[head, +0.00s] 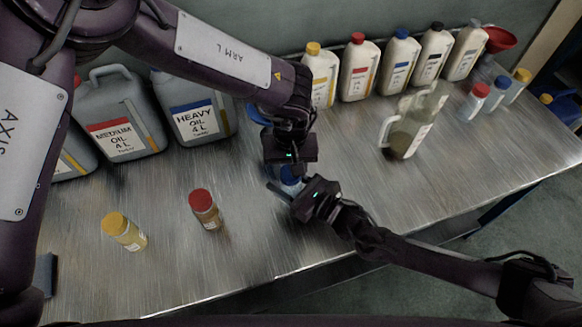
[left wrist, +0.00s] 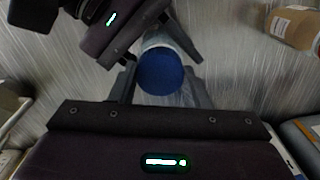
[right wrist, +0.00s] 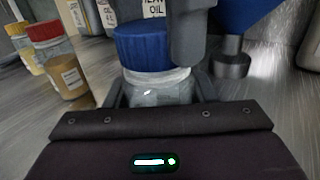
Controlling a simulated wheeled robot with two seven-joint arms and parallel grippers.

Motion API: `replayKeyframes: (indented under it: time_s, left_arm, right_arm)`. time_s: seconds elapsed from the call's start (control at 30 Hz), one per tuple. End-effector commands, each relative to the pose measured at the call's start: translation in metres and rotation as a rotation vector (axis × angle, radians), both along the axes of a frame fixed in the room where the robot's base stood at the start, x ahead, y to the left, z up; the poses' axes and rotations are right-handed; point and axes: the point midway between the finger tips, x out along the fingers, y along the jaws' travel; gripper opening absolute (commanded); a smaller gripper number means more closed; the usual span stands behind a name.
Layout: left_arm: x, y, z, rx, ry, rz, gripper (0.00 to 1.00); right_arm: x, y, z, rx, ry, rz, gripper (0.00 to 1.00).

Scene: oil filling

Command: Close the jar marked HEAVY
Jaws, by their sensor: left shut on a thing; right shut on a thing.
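A small clear jar with a blue lid stands between my two grippers; its lid (head: 291,180) just shows in the head view. In the right wrist view the blue lid (right wrist: 143,45) sits on the clear jar body (right wrist: 160,88). My right gripper (head: 290,190) is shut on the jar body. My left gripper (head: 290,176) points down from above and is shut on the lid; the round lid top shows in the left wrist view (left wrist: 160,72). No label on this jar can be read. Whether the lid is fully tight cannot be told.
A red-lidded jar (head: 205,210) and a yellow-lidded jar (head: 124,232) stand to the left. The HEAVY OIL can (head: 199,112) and MEDIUM OIL can (head: 122,125) stand behind. A blue funnel-like thing (right wrist: 240,20) is close by. Bottles and a jug (head: 410,130) stand right.

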Motion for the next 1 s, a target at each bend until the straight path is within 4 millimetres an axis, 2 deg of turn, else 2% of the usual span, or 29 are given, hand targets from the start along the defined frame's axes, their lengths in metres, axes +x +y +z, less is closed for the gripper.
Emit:
replayKeyframes:
  time_s: [0.03, 0.07, 0.23, 0.5, 0.8, 1.0]
  left_arm:
    - [0.000, -0.002, 0.001, -0.005, 0.000, -0.001, 0.22]
    - [0.000, -0.002, 0.001, -0.005, 0.000, -0.001, 0.44]
    - [0.000, -0.001, 0.000, -0.004, 0.000, 0.001, 0.65]
    - [0.001, -0.001, 0.002, -0.002, -0.001, 0.003, 0.65]
    - [0.001, 0.000, 0.038, -0.002, -0.002, 0.003, 0.65]
    - [0.000, 0.000, 0.046, -0.001, -0.001, 0.003, 0.65]
  right_arm:
    - [-0.001, 0.001, -0.001, -0.002, 0.003, 0.002, 0.00]
    - [-0.001, 0.001, -0.001, -0.001, 0.002, 0.002, 0.00]
    - [-0.001, 0.000, -0.001, -0.002, 0.003, 0.001, 0.00]
    - [0.000, 0.000, -0.001, -0.002, 0.001, 0.000, 0.00]
    - [0.000, -0.001, -0.001, -0.002, 0.001, -0.001, 0.00]
    - [0.000, -0.001, -0.001, -0.002, 0.001, -0.001, 0.00]
